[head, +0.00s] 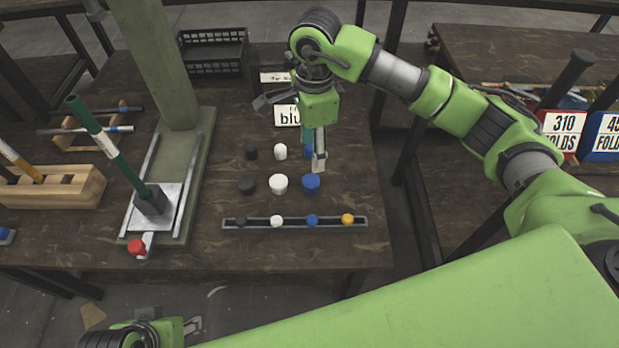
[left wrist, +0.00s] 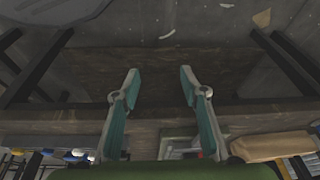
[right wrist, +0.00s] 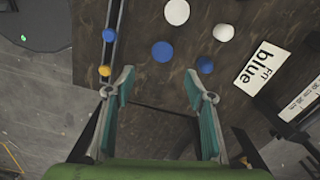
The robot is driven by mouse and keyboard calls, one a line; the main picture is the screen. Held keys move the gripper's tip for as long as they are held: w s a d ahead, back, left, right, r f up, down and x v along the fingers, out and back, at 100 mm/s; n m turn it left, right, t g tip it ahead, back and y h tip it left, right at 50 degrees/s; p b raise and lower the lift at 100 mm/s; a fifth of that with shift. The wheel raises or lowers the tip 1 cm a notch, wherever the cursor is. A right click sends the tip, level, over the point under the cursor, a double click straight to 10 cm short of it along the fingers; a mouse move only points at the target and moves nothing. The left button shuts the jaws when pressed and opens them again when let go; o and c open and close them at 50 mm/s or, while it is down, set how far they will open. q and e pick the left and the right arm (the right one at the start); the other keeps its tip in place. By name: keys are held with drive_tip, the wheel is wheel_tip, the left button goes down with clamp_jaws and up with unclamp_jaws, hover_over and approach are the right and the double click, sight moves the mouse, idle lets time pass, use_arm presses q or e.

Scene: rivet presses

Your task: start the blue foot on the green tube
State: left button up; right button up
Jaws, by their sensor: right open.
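The green tube (head: 122,160), with a white band, leans in a dark block (head: 152,203) on the press's metal plate at left. A larger blue foot (head: 311,183) stands on the table in the cap rows; it also shows in the right wrist view (right wrist: 162,51). A smaller blue cap (right wrist: 204,64) is mostly hidden behind my right gripper in the head view. Another blue cap (head: 312,220) sits in the rail. My right gripper (head: 318,162) is open and empty above the caps. My left gripper (left wrist: 158,75) is open and empty, low at the table's front edge.
Black and white caps (head: 279,183) stand beside the blue ones. The rail (head: 295,224) also holds a yellow cap (head: 348,219). A "blue" label (right wrist: 262,64) lies behind the caps. The press column (head: 160,65), wooden rack (head: 85,187) and black crate (head: 213,50) take up the left and back.

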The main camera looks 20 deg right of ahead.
sight(313, 180)
wheel_tip(313, 180, down, 9)
drive_tip(key=shift+d+f+b, duration=0.1)
drive_tip(key=shift+b, duration=0.75)
drive_tip(key=f, duration=0.2)
drive_tip(key=f+b, duration=0.1)
drive_tip(key=f, duration=0.1)
drive_tip(key=shift+w, duration=0.25)
drive_tip(key=shift+f, duration=0.15)
use_arm(q)
drive_tip(key=w+t, duration=0.1)
drive_tip(key=w+d, duration=0.1)
drive_tip(key=w, duration=0.1)
drive_tip(key=w+t, duration=0.1)
drive_tip(key=w, duration=0.1)
drive_tip(key=shift+w+d+f+t+h, duration=0.2)
drive_tip(key=shift+d+t+h, duration=0.1)
use_arm(e)
drive_tip(key=c, duration=1)
